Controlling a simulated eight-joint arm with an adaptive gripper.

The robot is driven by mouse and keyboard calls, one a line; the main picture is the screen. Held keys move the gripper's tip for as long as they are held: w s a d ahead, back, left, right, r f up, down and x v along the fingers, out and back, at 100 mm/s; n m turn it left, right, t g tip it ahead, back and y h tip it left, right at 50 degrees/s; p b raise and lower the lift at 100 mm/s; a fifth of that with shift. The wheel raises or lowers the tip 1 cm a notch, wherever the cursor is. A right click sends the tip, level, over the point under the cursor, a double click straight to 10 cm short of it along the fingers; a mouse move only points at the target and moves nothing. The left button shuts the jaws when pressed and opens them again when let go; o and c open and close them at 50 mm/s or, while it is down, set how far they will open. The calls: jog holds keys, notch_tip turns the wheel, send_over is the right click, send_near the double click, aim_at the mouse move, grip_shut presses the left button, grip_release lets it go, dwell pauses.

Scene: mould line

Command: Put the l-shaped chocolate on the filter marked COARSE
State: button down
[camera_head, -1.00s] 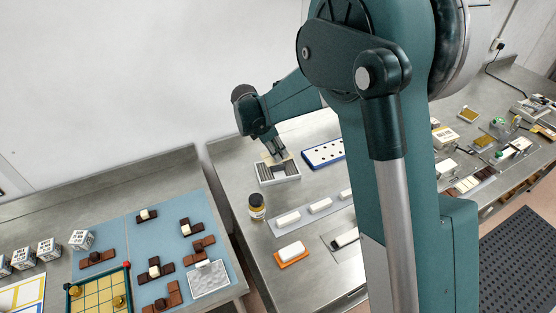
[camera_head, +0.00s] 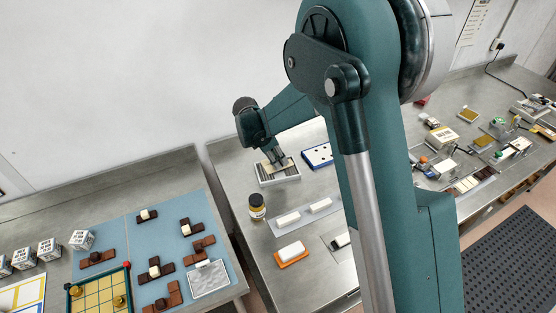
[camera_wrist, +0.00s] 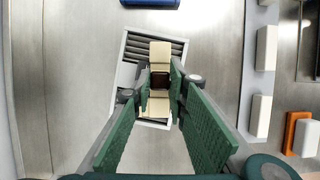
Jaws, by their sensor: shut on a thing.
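My gripper (camera_head: 274,159) is shut on a small piece with cream sections and a dark brown middle (camera_wrist: 160,80). In the wrist view the cream ends (camera_wrist: 159,52) stick out beyond the fingers (camera_wrist: 159,83). Whether this piece is L-shaped I cannot tell, since the fingers cover part of it. It is over a white-framed box with dark slats (camera_head: 288,178), also in the wrist view (camera_wrist: 183,45). Whether it touches the slats is unclear. No COARSE marking is readable.
Several brown and cream chocolates (camera_head: 197,247) lie on a blue mat (camera_head: 120,235) on the left table. Bare steel lies between.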

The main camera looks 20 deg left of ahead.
jog(key=shift+f, duration=0.2)
jog(key=c, duration=2.3)
grip_release()
jog(key=shift+o, duration=0.2)
jog(key=shift+r, duration=0.25)
jog(key=v, duration=1.2)
jog(key=shift+d, duration=0.1)
